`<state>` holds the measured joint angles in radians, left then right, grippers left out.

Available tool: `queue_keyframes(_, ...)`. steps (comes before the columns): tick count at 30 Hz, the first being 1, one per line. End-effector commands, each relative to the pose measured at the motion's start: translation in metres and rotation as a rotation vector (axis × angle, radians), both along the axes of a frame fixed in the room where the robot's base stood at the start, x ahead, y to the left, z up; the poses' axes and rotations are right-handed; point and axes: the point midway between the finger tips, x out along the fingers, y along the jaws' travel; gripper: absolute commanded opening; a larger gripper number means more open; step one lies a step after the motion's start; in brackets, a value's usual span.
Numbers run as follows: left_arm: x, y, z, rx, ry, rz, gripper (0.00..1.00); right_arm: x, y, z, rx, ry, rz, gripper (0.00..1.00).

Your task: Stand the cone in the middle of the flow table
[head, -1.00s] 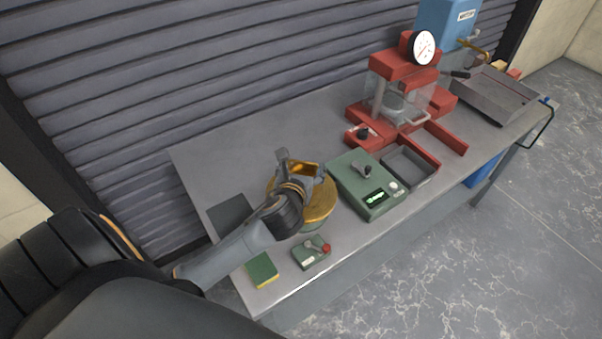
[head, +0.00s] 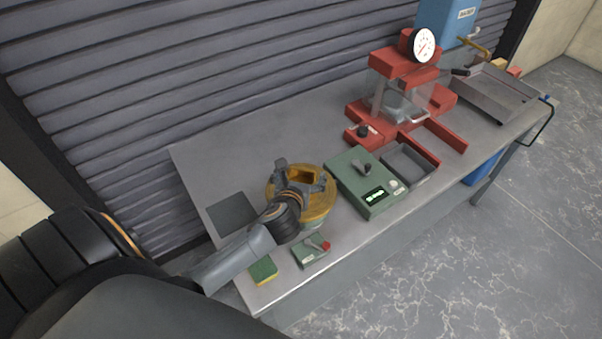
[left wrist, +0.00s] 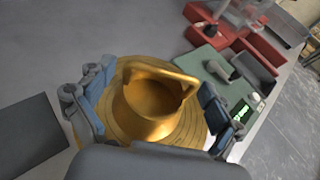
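The brass cone (head: 307,174), a hollow ring with a loop handle, stands upright on the round brass top of the flow table (head: 322,207). In the left wrist view the cone (left wrist: 148,112) is close to the middle of the disc (left wrist: 192,128). My left gripper (head: 304,180) is over the table top with its fingers spread on either side of the cone. In the left wrist view gaps show between the cone and both fingers. The disc's near part is hidden by my gripper. My right gripper is not in view.
A green control box (head: 365,186) stands close right of the flow table. A small green switch box (head: 311,249) and a sponge (head: 263,270) lie near the front edge. A dark plate (head: 231,213) lies left. A red press (head: 400,95) stands further right. The bench behind is clear.

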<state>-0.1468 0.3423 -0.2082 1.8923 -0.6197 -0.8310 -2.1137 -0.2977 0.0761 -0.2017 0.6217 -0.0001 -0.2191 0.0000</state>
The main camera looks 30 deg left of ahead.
Motion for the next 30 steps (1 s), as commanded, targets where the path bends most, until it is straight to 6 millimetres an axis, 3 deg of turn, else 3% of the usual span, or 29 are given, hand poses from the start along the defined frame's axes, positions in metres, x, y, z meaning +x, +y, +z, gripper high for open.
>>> queue_keyframes(11, -0.001, -0.001, 0.004, -0.002, -0.001, 0.000, 0.95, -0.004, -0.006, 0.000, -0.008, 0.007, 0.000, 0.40)
queue_keyframes(30, -0.095, -0.040, 0.044, -0.001, 0.001, -0.001, 0.95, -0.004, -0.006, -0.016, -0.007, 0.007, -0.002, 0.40)
